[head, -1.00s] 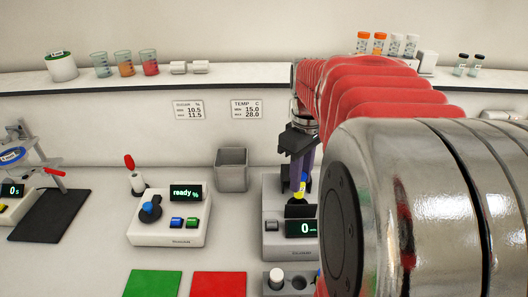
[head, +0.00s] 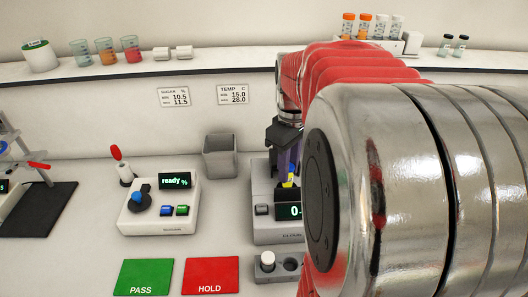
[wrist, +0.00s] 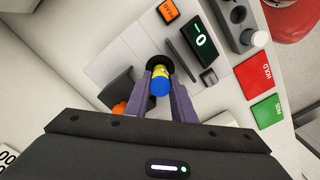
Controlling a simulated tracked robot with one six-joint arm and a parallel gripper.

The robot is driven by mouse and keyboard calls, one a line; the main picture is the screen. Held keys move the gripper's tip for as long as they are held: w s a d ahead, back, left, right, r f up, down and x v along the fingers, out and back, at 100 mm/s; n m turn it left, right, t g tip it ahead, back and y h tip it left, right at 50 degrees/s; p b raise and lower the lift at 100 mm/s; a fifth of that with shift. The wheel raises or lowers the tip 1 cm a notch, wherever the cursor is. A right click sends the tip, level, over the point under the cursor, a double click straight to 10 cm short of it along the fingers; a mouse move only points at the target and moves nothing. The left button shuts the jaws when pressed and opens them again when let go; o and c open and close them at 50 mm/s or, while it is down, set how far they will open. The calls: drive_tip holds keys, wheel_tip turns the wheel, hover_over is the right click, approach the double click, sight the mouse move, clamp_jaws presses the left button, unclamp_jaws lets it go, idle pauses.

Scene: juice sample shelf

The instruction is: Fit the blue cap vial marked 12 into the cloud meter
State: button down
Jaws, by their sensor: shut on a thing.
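The vial (wrist: 160,84) has a blue cap and a yellow band. No number on it can be read. My gripper (wrist: 161,88) is shut on it, one purple finger on each side. In the wrist view the vial is over or partly in the dark round opening of the cloud meter (wrist: 118,42); I cannot tell how deep. In the head view, the yellow of the vial (head: 289,183) shows just above the display of the cloud meter (head: 265,232), below my gripper (head: 288,160). My arm hides the meter's right part.
A holder (head: 263,277) with a white-topped piece and a dark hole stands in front of the meter. A grey bin (head: 220,160) is behind left. The sugar meter (head: 150,215) reads ready. Green PASS (head: 145,277) and red HOLD (head: 211,276) mats lie front left.

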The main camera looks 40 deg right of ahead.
drive_tip(key=shift+f, duration=2.2)
idle(1.6)
drive_tip(key=c, duration=1.8)
unclamp_jaws()
drive_tip(key=o, duration=0.4)
drive_tip(key=shift+a+f, duration=0.1)
drive_tip(key=shift+c, duration=0.2)
drive_tip(key=r, duration=1.4)
drive_tip(key=shift+d+r, duration=0.1)
drive_tip(key=shift+d, duration=0.1)
